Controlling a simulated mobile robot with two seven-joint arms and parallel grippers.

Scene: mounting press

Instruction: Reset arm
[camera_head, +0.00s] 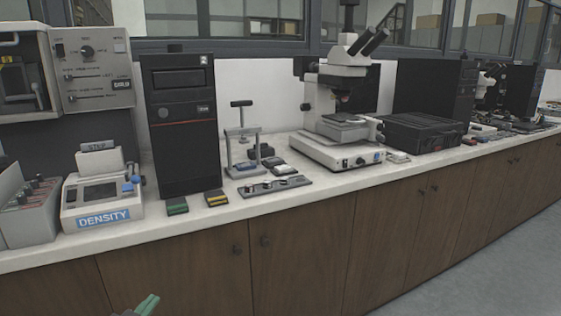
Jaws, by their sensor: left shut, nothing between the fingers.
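My left gripper (147,305) shows only as greenish fingertips at the bottom edge, left of the middle. It is shut and empty, in front of the wooden cabinet doors and below the counter top, touching nothing that I can see. The rest of my left arm is out of the picture. My right gripper is not in view. A small mounting press (242,140) with a dark T-handle stands upright on the counter, apart from my gripper.
The white counter (340,180) runs across the view above wooden cabinets (300,260). It carries a density meter (103,195), a black computer tower (180,120), a microscope (340,100) and a black case (420,132). Grey floor (500,260) is clear at the lower right.

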